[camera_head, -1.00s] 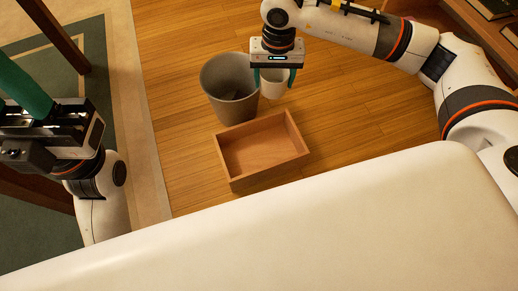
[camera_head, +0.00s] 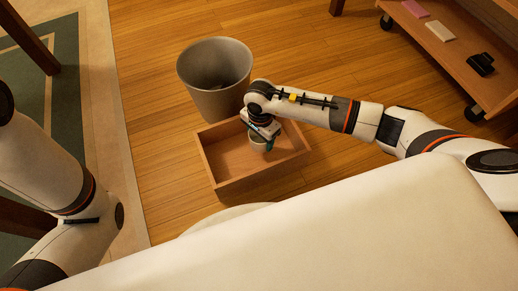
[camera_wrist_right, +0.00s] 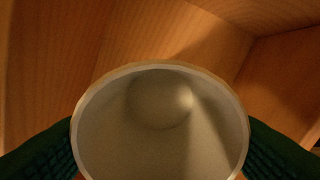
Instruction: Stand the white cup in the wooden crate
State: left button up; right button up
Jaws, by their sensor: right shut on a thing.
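The white cup (camera_head: 257,145) is inside the outline of the wooden crate (camera_head: 232,186), towards its right half. My right gripper (camera_head: 266,141) points down and is shut on the cup. In the right wrist view I look into the open mouth of the cup (camera_wrist_right: 160,125), with a dark green finger against each side. The crate's wooden walls (camera_wrist_right: 75,45) show behind the cup there. The cup looks about upright. I cannot tell whether its base touches the crate's floor. My left gripper is out of the frame; only its arm shows at the left.
A grey bin (camera_head: 214,85) stands on the wood floor just behind the crate. A low wheeled shelf (camera_head: 445,55) with a few small items is at the upper right. The left half of the crate is empty. A green-bordered rug (camera_head: 60,100) lies at the left.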

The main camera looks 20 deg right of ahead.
aim_at(260, 139)
notch_tip(260, 139, down, 5)
jog(key=b, duration=0.2)
jog(key=shift+r+b, duration=0.15)
jog(key=shift+b, duration=0.2)
jog(key=shift+r, duration=0.15)
jog(key=o, duration=0.6)
jog(key=shift+f, duration=0.2)
jog(key=shift+c, duration=0.2)
jog(key=o, duration=0.4)
jog(key=shift+o, duration=0.2)
jog(key=shift+r, duration=0.1)
